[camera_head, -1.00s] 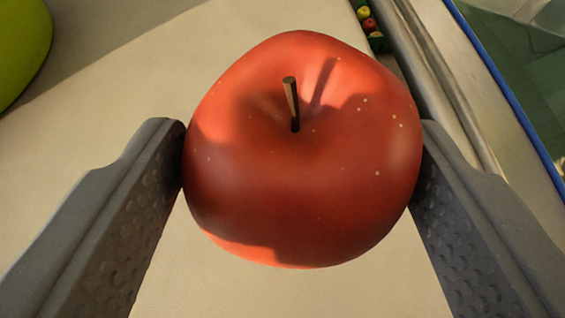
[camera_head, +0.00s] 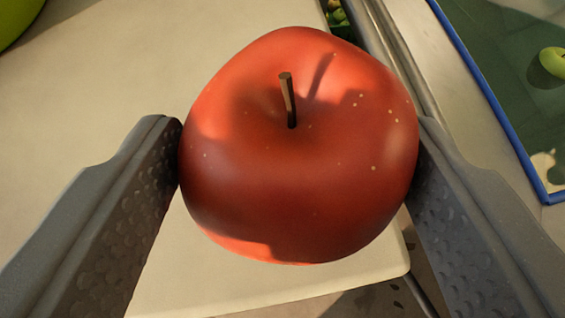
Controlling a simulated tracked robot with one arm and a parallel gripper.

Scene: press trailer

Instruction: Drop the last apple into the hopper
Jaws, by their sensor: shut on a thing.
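A red apple (camera_head: 300,185) with a brown stem fills the middle of the view. My gripper (camera_head: 299,165) is shut on it, one grey finger pressed on its left side and the other on its right. The apple is stem-up towards the camera and hides what lies right behind it. I cannot make out the hopper for certain in this view.
A pale board or tabletop (camera_head: 90,150) lies below, with its corner at the lower right. A metal rail (camera_head: 385,40) runs beside it. A blue-edged green surface (camera_head: 500,75) with a green apple (camera_head: 553,62) is at the right. Several green fruits (camera_head: 339,16) show at the top. A yellow-green round thing (camera_head: 15,20) is at the upper left.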

